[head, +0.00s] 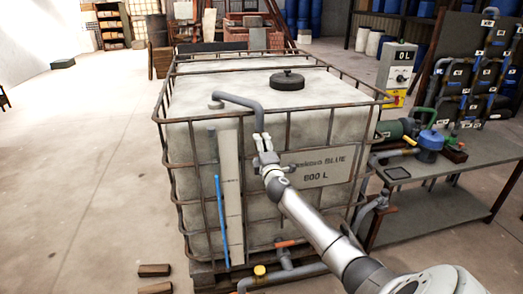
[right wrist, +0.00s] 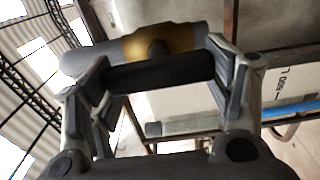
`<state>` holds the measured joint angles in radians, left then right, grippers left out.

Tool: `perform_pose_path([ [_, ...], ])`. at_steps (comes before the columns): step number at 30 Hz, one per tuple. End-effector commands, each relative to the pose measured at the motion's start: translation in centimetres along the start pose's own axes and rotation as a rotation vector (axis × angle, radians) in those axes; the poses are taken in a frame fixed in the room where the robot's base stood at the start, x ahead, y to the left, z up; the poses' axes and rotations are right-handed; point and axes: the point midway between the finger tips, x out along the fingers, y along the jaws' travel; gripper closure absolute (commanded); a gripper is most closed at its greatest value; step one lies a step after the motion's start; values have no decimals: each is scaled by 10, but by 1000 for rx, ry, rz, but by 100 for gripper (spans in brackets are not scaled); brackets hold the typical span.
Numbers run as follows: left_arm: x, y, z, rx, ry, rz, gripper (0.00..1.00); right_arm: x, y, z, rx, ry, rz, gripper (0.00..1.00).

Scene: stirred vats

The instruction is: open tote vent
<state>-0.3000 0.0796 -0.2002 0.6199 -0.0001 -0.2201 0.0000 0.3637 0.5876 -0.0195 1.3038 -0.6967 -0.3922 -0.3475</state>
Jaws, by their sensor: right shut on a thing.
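My right gripper (head: 263,141) is at the pipe's lower end. In the right wrist view its fingers (right wrist: 160,75) are shut on a dark bar, the vent handle (right wrist: 150,76). Behind the bar is a brass-coloured valve body (right wrist: 160,42) on a grey pipe. The gripper hides much of the valve in the head view. My left gripper is not in view.
A black lid (head: 287,80) sits on the tote's top. A blue-marked level strip (head: 219,215) runs down its front. Rusty cage bars surround the tote. A bench (head: 440,205) with pump and piping stands at right. The floor at left is mostly clear.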

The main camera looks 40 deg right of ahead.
Motion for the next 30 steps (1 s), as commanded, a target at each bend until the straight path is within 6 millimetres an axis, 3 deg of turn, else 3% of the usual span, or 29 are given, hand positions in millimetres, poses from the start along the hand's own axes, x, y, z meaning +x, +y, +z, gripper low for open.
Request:
perform_pose_path([
  [12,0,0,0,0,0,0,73,0,-2,-1,-13,1,-3,50],
  [13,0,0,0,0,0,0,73,0,-2,-1,-13,1,-3,24],
  [18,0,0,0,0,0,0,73,0,-2,0,-11,1,-2,4],
  [30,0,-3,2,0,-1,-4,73,-1,-1,0,-9,1,0,4],
])
